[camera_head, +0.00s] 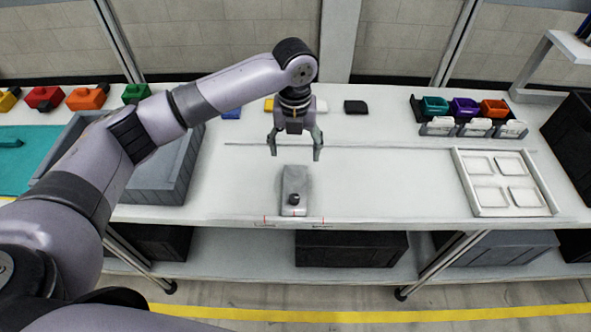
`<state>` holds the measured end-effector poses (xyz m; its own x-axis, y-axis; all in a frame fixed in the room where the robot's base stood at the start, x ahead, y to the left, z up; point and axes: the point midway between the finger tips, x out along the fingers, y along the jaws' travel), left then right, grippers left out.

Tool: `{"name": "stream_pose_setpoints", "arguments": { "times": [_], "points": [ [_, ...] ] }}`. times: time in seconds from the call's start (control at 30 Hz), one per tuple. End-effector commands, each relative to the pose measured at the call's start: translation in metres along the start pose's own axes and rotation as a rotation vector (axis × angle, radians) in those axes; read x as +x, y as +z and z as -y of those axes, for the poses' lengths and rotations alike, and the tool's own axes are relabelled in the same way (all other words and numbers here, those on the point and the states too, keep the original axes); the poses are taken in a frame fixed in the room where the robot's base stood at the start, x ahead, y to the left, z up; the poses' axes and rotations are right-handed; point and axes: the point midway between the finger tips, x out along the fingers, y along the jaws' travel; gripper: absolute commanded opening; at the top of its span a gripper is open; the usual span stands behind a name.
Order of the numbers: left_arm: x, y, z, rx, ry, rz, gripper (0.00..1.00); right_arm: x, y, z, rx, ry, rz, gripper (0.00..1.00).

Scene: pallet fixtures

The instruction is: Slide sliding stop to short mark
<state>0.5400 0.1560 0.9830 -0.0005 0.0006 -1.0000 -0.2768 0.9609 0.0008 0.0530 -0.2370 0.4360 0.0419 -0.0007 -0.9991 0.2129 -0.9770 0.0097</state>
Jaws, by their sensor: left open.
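The sliding stop (295,184) is a grey block with a dark round knob (294,199) near its front end. It sits on the white bench, close to the front edge. Two small red marks with dark writing are on the front strip, one left mark (265,220) and one right mark (323,221); the writing is too small to read. The stop stands between the two marks. My left gripper (295,152) points down above and behind the stop, open and empty, its fingers apart from the block. My right gripper does not show.
A grey tray (183,165) stands left of the stop, partly behind my left arm. A white tray with square recesses (463,180) lies to the right. Small coloured bins (465,107) stand at the back right. The bench (390,185) is clear right of the stop.

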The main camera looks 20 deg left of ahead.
Motion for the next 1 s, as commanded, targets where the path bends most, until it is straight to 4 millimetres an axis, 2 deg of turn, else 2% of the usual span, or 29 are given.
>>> {"name": "stream_pose_setpoints", "arguments": {
  "times": [0.07,0.23,0.33,0.47,0.6,0.73,0.9,1.0],
  "points": [
    [0.018,-0.002,-0.001,0.001,0.003,-0.004,0.7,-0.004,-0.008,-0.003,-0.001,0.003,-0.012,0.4],
    [0.054,-0.001,0.0,-0.001,0.002,-0.003,0.7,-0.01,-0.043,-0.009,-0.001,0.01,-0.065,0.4],
    [0.072,-0.001,0.0,0.001,0.002,-0.003,0.7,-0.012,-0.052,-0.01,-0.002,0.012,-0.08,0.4],
    [0.088,-0.001,0.001,0.0,-0.001,-0.001,0.7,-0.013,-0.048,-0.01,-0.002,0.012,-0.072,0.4],
    [0.097,-0.001,0.0,0.001,0.0,0.0,0.7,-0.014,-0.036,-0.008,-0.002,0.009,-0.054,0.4],
    [0.1,0.0,0.0,0.001,-0.001,0.001,0.7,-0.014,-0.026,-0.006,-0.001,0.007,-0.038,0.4],
    [0.1,0.0,0.0,0.001,-0.001,0.001,0.7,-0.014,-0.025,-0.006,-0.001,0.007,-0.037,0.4],
    [0.099,0.0,0.0,0.001,-0.001,0.001,0.63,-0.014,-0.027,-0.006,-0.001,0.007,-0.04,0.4]
  ]
}}
